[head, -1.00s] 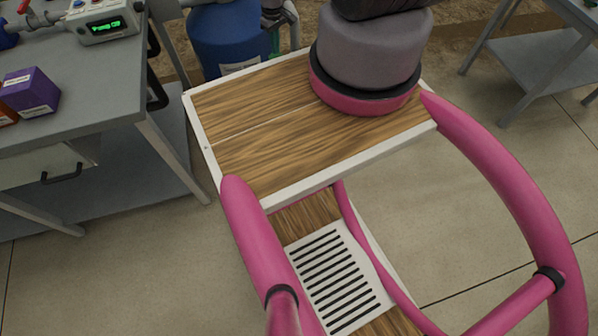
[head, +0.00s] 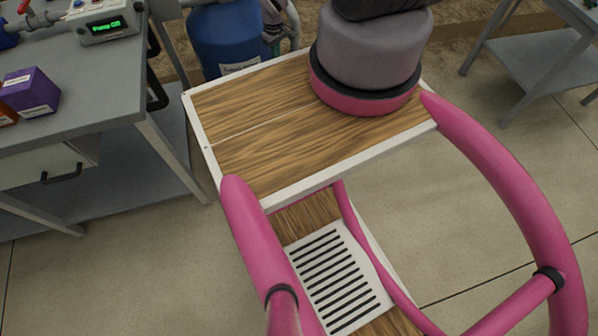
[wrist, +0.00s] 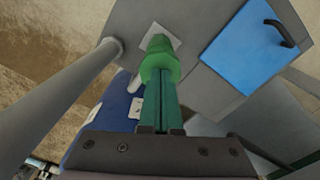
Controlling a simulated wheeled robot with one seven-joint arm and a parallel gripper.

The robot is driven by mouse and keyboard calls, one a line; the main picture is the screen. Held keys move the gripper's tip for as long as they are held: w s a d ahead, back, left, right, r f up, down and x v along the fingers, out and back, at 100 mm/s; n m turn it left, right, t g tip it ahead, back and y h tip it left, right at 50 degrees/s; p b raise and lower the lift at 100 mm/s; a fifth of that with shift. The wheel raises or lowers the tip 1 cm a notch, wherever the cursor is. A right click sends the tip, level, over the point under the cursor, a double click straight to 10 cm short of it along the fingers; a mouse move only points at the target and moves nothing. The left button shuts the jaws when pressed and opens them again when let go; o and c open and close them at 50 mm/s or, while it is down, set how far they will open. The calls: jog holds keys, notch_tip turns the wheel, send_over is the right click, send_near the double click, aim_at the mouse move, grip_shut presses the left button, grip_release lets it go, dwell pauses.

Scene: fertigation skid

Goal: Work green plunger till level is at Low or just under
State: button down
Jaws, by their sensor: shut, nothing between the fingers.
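The green plunger (wrist: 158,62), with a ringed, rounded grip, stands in front of a grey panel in the wrist view. My gripper (wrist: 159,102) is shut, its two dark green fingers side by side with nothing between them. The fingertips point at the plunger and overlap its near end in the picture; I cannot tell whether they touch it. A blue tank (head: 224,40) stands behind my wooden deck in the head view, and part of it shows in the wrist view (wrist: 115,103). No level scale or Low mark is readable.
A grey bench (head: 85,85) on the left carries a control box (head: 105,22) with a green display and a purple box (head: 30,91). A grey table (head: 535,55) stands at the right. A blue panel with a dark handle (wrist: 250,45) is right of the plunger.

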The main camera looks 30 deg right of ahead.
jog(key=shift+f, duration=0.95)
jog(key=shift+r, duration=3.65)
jog(key=shift+f, duration=0.1)
jog(key=shift+f, duration=3.5)
jog(key=shift+r, duration=3.6)
